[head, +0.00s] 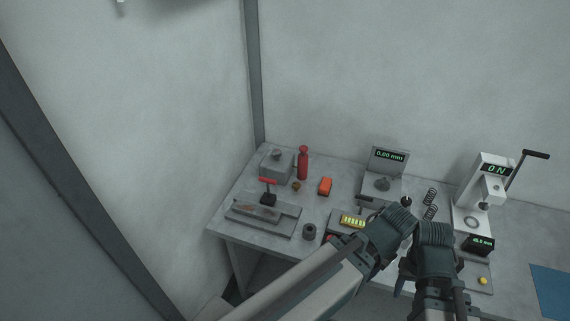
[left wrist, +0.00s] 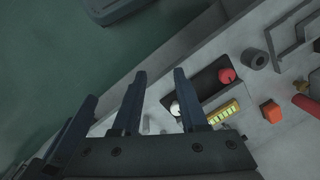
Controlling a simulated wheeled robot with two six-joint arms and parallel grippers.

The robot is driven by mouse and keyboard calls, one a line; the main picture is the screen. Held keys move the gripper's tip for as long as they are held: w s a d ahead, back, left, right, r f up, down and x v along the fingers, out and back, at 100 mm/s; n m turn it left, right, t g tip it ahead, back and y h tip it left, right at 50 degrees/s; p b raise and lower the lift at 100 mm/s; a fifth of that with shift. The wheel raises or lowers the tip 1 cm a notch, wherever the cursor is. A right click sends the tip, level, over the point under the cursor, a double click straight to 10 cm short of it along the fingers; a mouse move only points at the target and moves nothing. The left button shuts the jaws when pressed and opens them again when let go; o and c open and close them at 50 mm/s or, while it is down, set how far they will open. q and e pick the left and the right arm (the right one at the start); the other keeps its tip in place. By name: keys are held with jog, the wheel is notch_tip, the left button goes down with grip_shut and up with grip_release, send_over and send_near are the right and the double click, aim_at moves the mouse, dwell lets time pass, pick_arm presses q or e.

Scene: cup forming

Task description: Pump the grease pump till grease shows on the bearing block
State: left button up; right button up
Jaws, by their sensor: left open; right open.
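A tool with a red T-handle and black body (head: 268,190) stands on a grey plate (head: 286,229) at the left of the bench; it may be the grease pump. A grey block (head: 276,166) with a knob on top stands behind it; it may be the bearing block. I cannot make out grease on it. My left gripper (head: 392,228) and right gripper (head: 433,245) are close together over the bench's front middle, right of both. The left gripper's fingers (left wrist: 160,76) are apart and empty in the left wrist view. My right gripper is open; its fingertips are mostly hidden.
A red bottle (head: 303,162), an orange box (head: 325,186) and a dark grey cylinder (head: 309,231) stand nearby. A yellow-lit display (head: 353,221) lies near the grippers. A gauge stand (head: 388,162), springs (head: 430,203) and a lever press (head: 491,180) are farther right.

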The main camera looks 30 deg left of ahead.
pick_arm(q)
grip_shut()
dwell(1.4)
